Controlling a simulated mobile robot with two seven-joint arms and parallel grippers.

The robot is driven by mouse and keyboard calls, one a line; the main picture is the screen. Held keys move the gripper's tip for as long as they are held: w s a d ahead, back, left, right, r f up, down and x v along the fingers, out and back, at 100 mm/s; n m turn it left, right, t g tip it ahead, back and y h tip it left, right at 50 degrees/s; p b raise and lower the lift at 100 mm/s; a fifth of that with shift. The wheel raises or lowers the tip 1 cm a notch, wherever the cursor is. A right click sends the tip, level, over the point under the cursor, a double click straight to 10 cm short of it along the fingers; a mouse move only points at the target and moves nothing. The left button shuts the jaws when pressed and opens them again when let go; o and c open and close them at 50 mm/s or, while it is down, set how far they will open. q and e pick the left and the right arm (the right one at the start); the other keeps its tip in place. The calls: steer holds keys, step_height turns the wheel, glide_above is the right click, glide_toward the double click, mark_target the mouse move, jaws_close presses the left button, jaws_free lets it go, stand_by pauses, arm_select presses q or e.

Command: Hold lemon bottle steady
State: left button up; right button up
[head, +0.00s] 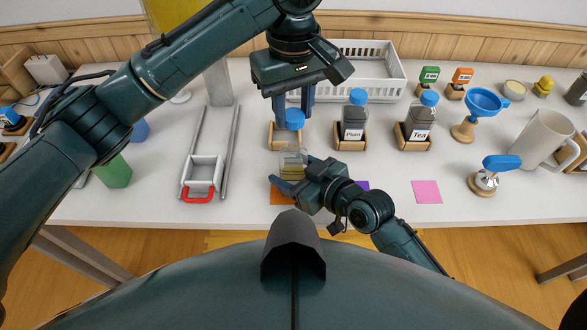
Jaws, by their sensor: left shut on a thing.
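The lemon bottle is a clear bottle (292,158) with yellow contents, upright over an orange square (283,197) near the table's front; its label is not readable. My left gripper (295,112) points down from above, shut on a blue cap (294,120) over the bottle. I cannot tell whether the cap touches the bottle's neck. My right gripper (293,175) reaches in from the lower right, with its fingers on either side of the bottle's lower part. Whether they press on it cannot be seen.
Behind is a wooden holder (273,139). To the right stand the Plum bottle (353,125) and Tea bottle (419,123), both blue-capped. A white basket (385,62) is at the back. A blue funnel (483,102) and a pitcher (540,138) stand at the right. A pink square (427,192) lies bare.

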steer(key=o, duration=1.2)
steer(key=v, duration=1.2)
steer(key=shift+s, duration=0.1)
steer(key=shift+d, duration=0.1)
